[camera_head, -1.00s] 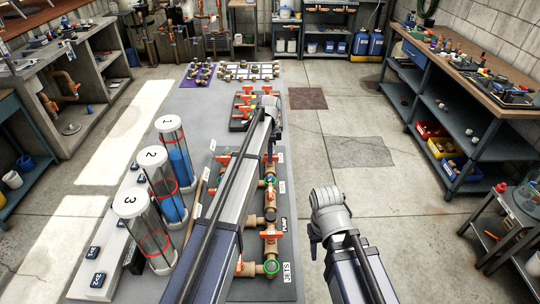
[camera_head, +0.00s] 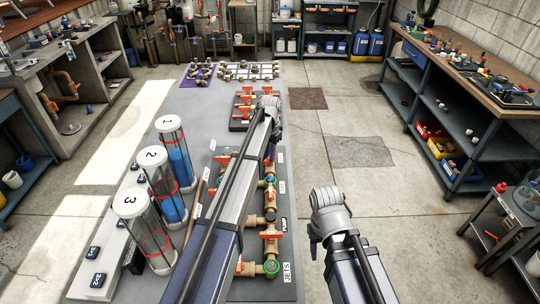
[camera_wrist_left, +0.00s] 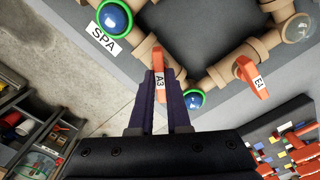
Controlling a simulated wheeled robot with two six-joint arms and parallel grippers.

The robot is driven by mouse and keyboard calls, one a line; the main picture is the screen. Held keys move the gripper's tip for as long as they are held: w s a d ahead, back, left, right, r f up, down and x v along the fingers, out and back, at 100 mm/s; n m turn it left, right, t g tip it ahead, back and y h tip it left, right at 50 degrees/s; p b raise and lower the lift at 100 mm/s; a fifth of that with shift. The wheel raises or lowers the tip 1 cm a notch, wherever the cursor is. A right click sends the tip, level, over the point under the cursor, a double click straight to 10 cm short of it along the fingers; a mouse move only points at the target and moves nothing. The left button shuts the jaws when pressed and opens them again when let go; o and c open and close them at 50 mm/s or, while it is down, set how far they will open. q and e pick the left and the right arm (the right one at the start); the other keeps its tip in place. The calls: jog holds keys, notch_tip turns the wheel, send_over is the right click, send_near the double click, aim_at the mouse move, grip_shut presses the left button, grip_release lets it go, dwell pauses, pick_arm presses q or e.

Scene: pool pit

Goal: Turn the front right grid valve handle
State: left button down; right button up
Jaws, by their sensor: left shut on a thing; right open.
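My left gripper (camera_wrist_left: 160,78) is shut on the orange valve handle labelled A3 (camera_wrist_left: 159,60) in the left wrist view. Its fingers lie on both sides of the handle. Another orange handle, labelled E4 (camera_wrist_left: 252,77), sits on the tan pipes to the right. In the head view my left arm hides most of its gripper and part of the pipe board (camera_head: 285,215). A separate dark block with orange handles (camera_head: 247,98) stands beyond it. My right gripper (camera_head: 314,238) is open and empty, right of the board; its fingers show only partly.
Three numbered clear cylinders (camera_head: 142,230) stand left of the pipe board. A blue-capped SPA fitting (camera_wrist_left: 114,17) is close left of the held handle. A workbench (camera_head: 470,65) is at the right. The floor between is clear.

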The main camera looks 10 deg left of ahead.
pick_arm(q)
jog(key=n, duration=0.3)
jog(key=shift+n, duration=2.1)
jog(key=c, duration=0.9)
grip_release()
notch_tip(320, 180, up, 8)
jog(key=p, duration=0.8)
jog(key=shift+f, duration=0.1)
